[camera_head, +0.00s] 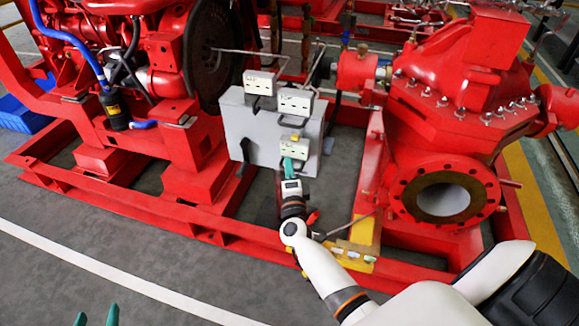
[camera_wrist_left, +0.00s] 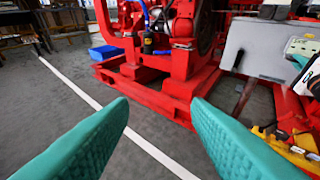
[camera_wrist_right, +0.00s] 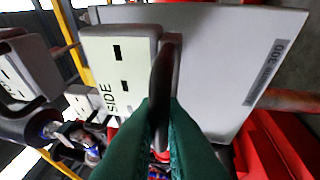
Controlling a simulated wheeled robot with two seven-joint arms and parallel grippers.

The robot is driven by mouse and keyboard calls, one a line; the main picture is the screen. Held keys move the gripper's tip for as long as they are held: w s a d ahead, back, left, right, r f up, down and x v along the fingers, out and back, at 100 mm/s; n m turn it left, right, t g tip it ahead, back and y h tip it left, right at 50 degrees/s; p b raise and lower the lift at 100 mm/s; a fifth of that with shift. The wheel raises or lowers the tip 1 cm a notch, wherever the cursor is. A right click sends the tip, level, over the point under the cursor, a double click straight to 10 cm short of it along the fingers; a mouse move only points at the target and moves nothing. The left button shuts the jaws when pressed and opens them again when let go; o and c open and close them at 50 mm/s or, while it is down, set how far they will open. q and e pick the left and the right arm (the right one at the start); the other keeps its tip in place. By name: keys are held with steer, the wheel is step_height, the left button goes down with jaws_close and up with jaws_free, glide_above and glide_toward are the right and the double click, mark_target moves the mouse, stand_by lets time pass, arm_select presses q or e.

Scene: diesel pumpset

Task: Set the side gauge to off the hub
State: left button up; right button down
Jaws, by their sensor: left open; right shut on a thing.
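The side gauge (camera_wrist_right: 118,75), a pale box face marked SIDE with dark slots, fills the upper left of the right wrist view. In the head view it appears to be the lowest gauge (camera_head: 295,148) on the grey block (camera_head: 246,115). My right gripper (camera_wrist_right: 160,110) is shut on a dark upright piece (camera_wrist_right: 162,70) at the gauge's edge, apparently its handle. The fingers hide its lower part. My right gripper (camera_head: 290,168) is just below the gauge in the head view. My left gripper (camera_wrist_left: 160,125) is open and empty, far from the block. I cannot tell which part is the hub.
Two more gauges (camera_head: 259,82) (camera_head: 295,103) sit higher on the block. A red pump (camera_head: 440,110) stands right, an engine with a dark flywheel (camera_head: 210,55) left. A yellow tray (camera_head: 365,232) with small pieces lies on the red frame (camera_head: 180,212). Grey floor before it is clear.

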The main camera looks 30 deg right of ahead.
arm_select(q)
steer(key=shift+s+a, duration=0.1)
arm_select(e)
steer(key=c, duration=1.5)
jaws_free()
steer(key=shift+s+a+f, duration=0.1)
steer(key=shift+s+a, duration=0.05)
steer(key=shift+a, duration=0.05)
steer(key=shift+c, duration=0.2)
arm_select(q)
steer(key=s+a+f+g+y+p, duration=0.1)
steer(key=s+a+f+g, duration=0.1)
steer(key=s+f+g, duration=0.2)
steer(key=shift+s+f+p, duration=0.3)
steer(key=shift+f+p, duration=0.05)
steer(key=shift+f, duration=0.1)
arm_select(e)
steer(key=v, duration=1.2)
